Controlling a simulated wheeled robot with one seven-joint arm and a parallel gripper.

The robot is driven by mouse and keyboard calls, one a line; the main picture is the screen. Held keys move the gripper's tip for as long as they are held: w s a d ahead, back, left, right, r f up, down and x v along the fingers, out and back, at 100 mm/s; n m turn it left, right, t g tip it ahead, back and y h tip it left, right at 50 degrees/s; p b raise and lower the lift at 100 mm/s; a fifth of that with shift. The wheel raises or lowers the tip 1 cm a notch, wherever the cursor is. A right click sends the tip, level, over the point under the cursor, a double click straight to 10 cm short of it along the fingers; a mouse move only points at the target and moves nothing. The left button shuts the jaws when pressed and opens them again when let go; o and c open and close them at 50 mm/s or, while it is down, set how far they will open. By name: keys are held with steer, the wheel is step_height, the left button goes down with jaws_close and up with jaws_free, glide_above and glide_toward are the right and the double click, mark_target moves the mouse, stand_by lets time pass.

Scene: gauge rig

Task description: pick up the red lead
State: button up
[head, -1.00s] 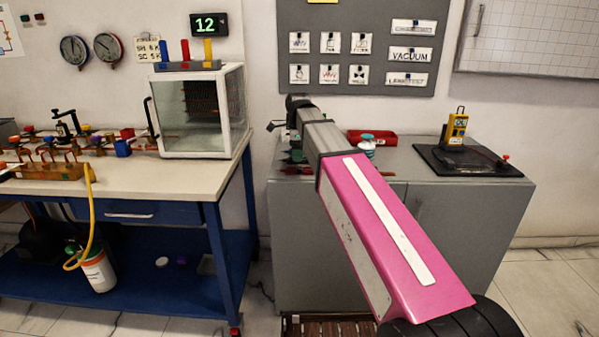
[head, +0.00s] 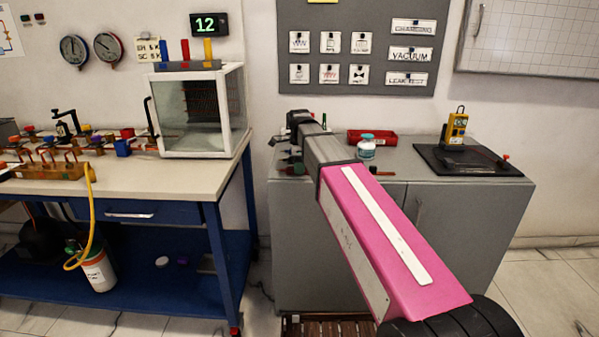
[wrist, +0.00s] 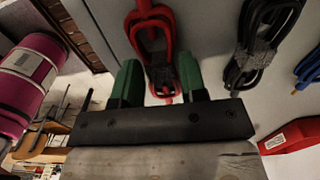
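The red lead (wrist: 150,28) is a coiled bundle with a dark tie around it, at the top middle of the wrist view. My gripper (wrist: 160,78) has two green fingers, set apart on either side of the lower part of the bundle. A gap shows between the fingers, and I cannot tell whether either touches the lead. In the head view my gripper (head: 292,160) is small and partly hidden at the left end of the grey cabinet, and I cannot make out the red lead there.
A black lead (wrist: 258,45) lies right of the red one, with a blue lead (wrist: 308,68) at the edge. A red tray (head: 372,136), a white bottle (head: 366,150) and a yellow meter (head: 456,128) stand on the cabinet (head: 420,165). The workbench (head: 185,182) is to the left.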

steer(key=shift+r, duration=0.2)
steer(key=shift+r, duration=0.6)
step_height(320, 180, up, 2)
steer(key=shift+r, duration=0.25)
steer(key=s+a+r, duration=0.6)
steer(key=a+r, duration=0.1)
steer(key=a, duration=0.2)
steer(key=shift+s+a, duration=0.3)
